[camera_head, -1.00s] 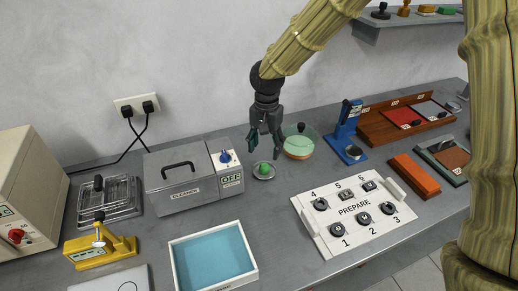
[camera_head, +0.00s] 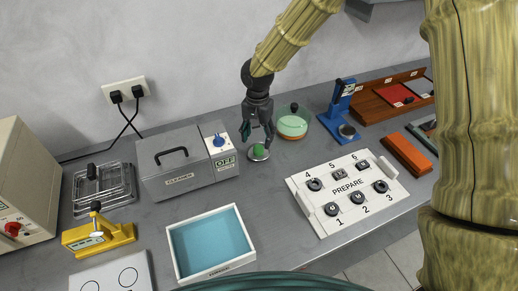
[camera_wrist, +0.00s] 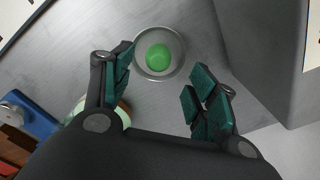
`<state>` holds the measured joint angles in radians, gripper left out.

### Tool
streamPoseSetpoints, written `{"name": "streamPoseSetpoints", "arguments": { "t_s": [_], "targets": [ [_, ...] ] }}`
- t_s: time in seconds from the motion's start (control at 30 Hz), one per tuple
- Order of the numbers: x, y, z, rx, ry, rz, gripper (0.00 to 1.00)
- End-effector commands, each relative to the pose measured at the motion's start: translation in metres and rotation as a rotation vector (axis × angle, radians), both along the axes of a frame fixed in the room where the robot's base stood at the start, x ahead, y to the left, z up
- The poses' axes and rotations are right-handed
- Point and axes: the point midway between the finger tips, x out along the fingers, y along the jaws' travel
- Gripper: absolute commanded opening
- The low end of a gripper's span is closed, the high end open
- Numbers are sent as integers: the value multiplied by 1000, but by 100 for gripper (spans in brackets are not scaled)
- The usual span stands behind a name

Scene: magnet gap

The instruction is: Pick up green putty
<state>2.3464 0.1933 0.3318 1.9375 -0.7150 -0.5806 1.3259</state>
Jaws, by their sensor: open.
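The green putty (camera_head: 258,149) is a small round lump in a shallow grey dish (camera_head: 253,158) on the grey bench. In the wrist view the putty (camera_wrist: 159,57) sits in the dish (camera_wrist: 143,67), beyond and between my fingertips. My gripper (camera_head: 258,138) hangs over the dish, pointing down, with its fingers spread. In the wrist view the gripper (camera_wrist: 158,88) shows its green finger pads apart with nothing between them. The lower fingers partly overlap the putty in the head view.
The grey cleaner box (camera_head: 175,160) stands close left of the dish. A green-lidded round jar (camera_head: 292,124) and a blue stand (camera_head: 335,112) are to the right. In front are a white PREPARE panel (camera_head: 347,186) and a blue-bottomed tray (camera_head: 207,272).

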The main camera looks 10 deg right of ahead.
Motion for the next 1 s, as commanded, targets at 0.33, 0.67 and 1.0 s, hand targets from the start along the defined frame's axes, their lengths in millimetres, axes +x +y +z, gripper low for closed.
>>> {"name": "streamPoseSetpoints", "arguments": {
  "t_s": [0.33, 0.67, 1.0],
  "targets": [
    [-4, -2, -34, 0, 1, 0, 58],
    [-3, -2, -43, -1, -1, 0, 58],
    [-4, -2, -43, 0, 0, 0, 13]
  ]
}}
